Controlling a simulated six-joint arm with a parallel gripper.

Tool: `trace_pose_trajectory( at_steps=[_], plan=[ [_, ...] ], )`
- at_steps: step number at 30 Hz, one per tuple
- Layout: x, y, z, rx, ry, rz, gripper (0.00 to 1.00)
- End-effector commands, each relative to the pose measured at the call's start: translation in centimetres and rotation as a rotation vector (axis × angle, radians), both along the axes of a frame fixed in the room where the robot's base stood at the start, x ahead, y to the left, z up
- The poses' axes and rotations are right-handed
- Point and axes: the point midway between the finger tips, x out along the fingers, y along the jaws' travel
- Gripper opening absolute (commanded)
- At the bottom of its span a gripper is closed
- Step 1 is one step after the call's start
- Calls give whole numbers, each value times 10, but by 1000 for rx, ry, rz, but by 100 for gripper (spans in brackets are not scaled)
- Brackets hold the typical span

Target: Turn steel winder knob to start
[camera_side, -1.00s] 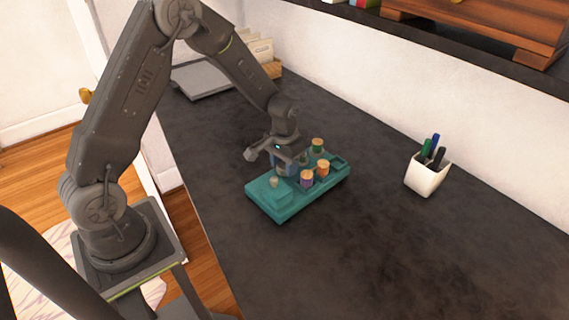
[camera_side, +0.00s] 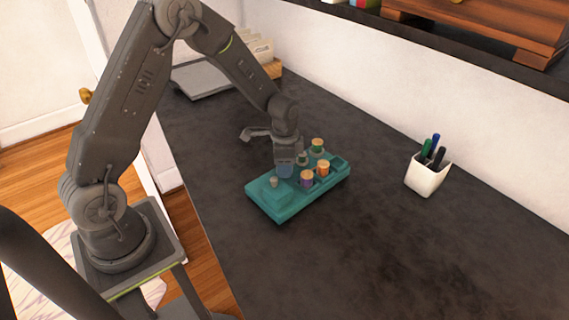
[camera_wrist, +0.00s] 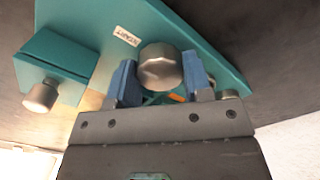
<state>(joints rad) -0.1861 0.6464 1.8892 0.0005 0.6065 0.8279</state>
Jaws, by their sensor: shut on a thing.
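The teal winder base (camera_side: 283,212) lies on the dark worktop; it also shows in the wrist view (camera_wrist: 190,30). My gripper (camera_side: 285,171) points down over its middle. In the wrist view my gripper's blue fingers (camera_wrist: 160,70) stand on both sides of a round steel knob (camera_wrist: 159,65) and are shut on it. A small white label reading START (camera_wrist: 127,36) is beside that knob on the base. In the side view the held knob is hidden by my fingers. A second, smaller steel knob (camera_side: 273,182) is on the raised left block; it also shows in the wrist view (camera_wrist: 41,96).
Thread spools stand on the base close to my gripper: purple (camera_side: 307,178), orange (camera_side: 323,167) and green (camera_side: 317,146). A white pen cup (camera_side: 427,174) is to the right. A grey flat thing (camera_side: 203,78) lies at the back. The front worktop is clear.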

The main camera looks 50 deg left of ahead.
Motion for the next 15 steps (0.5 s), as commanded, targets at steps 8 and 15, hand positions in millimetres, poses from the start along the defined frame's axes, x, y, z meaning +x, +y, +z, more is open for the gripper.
trace_pose_trajectory(
  at_steps=[8,15],
  plan=[
    [1,0,0,0,-5,-70,22],
    [1,0,0,0,-5,-82,22]
  ],
)
